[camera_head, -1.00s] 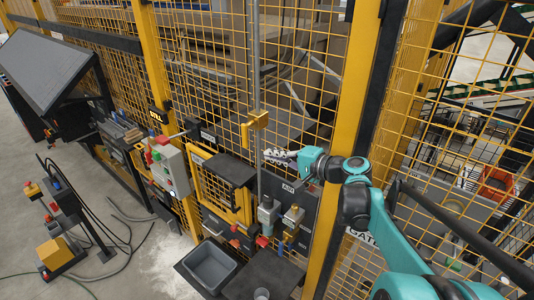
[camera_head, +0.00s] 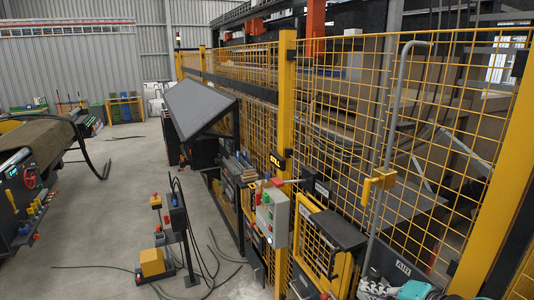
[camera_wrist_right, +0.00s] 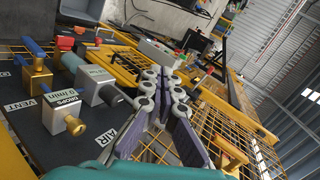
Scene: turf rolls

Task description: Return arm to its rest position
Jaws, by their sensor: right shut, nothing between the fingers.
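My right gripper (camera_head: 376,288) shows at the bottom edge of the head view, with part of my teal wrist (camera_head: 415,290) beside it. Its fingers are together and empty. The wrist view shows the fingers (camera_wrist_right: 164,84) from behind, in front of the yellow mesh fence and the valve panel. Most of my right arm is outside the head view. My left arm and gripper are not in view.
A yellow mesh fence (camera_head: 335,130) runs along the right. A grey control box (camera_head: 272,218) with buttons hangs on it. A valve panel (camera_wrist_right: 70,135) marked AIR and VENT is close to the gripper. A tilted dark panel (camera_head: 200,100) stands further back. The floor at left has open room.

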